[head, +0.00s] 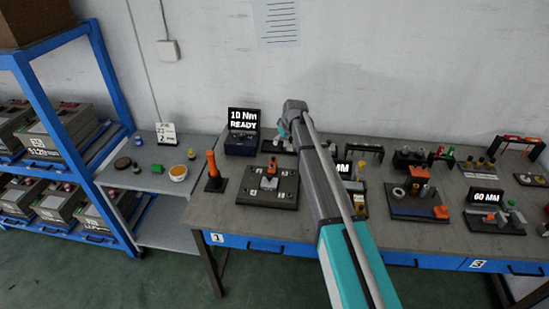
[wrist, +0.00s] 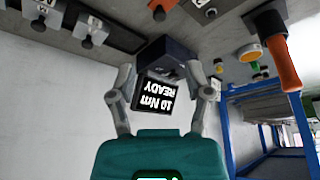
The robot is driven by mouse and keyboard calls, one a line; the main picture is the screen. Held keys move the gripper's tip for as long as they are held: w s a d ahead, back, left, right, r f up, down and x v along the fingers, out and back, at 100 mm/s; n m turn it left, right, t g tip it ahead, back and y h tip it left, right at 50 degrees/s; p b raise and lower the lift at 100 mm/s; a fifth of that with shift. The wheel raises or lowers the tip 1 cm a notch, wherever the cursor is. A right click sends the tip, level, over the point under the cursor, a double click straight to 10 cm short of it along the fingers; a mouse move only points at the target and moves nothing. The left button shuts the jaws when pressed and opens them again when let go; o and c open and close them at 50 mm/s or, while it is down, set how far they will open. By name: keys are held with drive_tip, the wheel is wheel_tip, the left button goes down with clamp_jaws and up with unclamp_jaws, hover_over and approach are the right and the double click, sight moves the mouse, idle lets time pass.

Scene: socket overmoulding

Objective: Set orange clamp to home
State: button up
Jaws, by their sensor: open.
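I cannot tell which orange part is the clamp. In the head view, orange parts are a block on the blue-edged fixture (head: 441,212), a piece on the dark rear fixture (head: 419,171) and a small piece on the 60 MM fixture (head: 490,218). My gripper (head: 283,129) is up near the wall side of the bench, left of these parts. In the wrist view my gripper (wrist: 160,70) is open and empty, its two fingers framing the "10 Nm READY" display (wrist: 157,93). My arm hides part of the bench middle.
An orange-handled tool (head: 211,165) stands upright left of a dark plate (head: 284,199) with several numbered stations. The display box (head: 242,145) is behind them. A blue rack (head: 110,95) with bins stands left. Several fixtures crowd the right of the bench; its front strip (head: 240,225) is clear.

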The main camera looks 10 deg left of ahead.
sight(273, 157)
drive_tip(key=shift+b+x, duration=5.9)
drive_tip(key=shift+x, duration=0.7)
drive_tip(key=shift+d, duration=0.1)
clamp_jaws()
